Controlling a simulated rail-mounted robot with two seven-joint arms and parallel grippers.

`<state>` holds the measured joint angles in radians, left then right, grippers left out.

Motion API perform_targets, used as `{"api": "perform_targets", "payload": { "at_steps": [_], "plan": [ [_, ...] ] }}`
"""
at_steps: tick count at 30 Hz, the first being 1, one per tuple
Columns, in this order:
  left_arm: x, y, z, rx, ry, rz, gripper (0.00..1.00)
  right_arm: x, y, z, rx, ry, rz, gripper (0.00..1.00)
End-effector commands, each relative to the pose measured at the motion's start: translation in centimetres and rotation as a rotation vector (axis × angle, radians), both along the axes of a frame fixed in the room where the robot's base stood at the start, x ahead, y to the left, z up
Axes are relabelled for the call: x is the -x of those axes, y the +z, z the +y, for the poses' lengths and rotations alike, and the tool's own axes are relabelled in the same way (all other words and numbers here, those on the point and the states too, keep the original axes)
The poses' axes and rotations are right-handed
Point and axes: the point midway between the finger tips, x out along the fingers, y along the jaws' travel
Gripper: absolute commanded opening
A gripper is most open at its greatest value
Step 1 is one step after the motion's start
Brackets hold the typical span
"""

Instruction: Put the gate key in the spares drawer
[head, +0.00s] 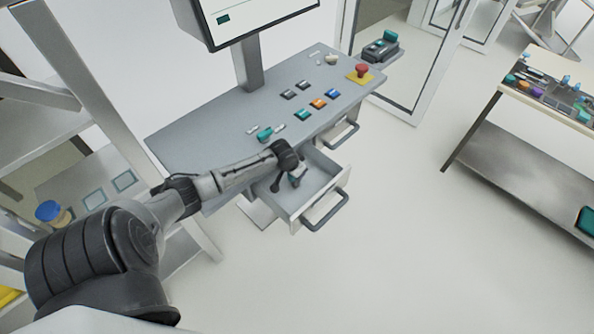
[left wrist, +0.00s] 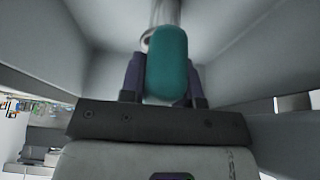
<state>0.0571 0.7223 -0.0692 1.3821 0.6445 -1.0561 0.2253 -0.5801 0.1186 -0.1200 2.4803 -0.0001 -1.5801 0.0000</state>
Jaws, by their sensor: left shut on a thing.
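My left gripper (head: 288,183) reaches down inside an open drawer (head: 318,202) under the grey console. In the left wrist view my left gripper (left wrist: 166,85) is shut on the gate key (left wrist: 166,62), which has a rounded teal head and a silvery metal shaft pointing away. Grey drawer walls surround the key in that view. Whether the key touches the drawer floor I cannot tell. In the head view the gripper mostly hides the key. No label on the drawer is readable. My right gripper is not in view.
The console top (head: 190,137) holds coloured buttons, a teal item (head: 264,134) and a red stop button (head: 361,70). Another drawer handle (head: 346,135) is to the right. A workbench (head: 520,150) stands at far right. The floor between is clear.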

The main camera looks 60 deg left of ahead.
Motion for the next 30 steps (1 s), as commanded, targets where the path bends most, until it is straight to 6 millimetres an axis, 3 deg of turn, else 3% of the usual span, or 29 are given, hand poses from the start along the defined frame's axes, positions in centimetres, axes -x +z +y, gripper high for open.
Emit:
{"api": "perform_targets", "payload": {
  "at_steps": [9,17,23,30],
  "plan": [
    [0.0,-0.1,0.0,0.0,0.0,0.0,0.55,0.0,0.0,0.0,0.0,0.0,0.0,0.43],
    [0.0,0.1,0.0,0.0,0.0,0.0,0.55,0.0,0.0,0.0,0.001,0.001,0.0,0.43],
    [0.8,2.2,-0.2,-0.001,-0.003,0.0,0.55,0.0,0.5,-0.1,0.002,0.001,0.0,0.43],
    [2.5,6.4,-0.7,-0.001,-0.004,0.0,0.55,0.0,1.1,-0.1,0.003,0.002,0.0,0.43]
  ]
}}
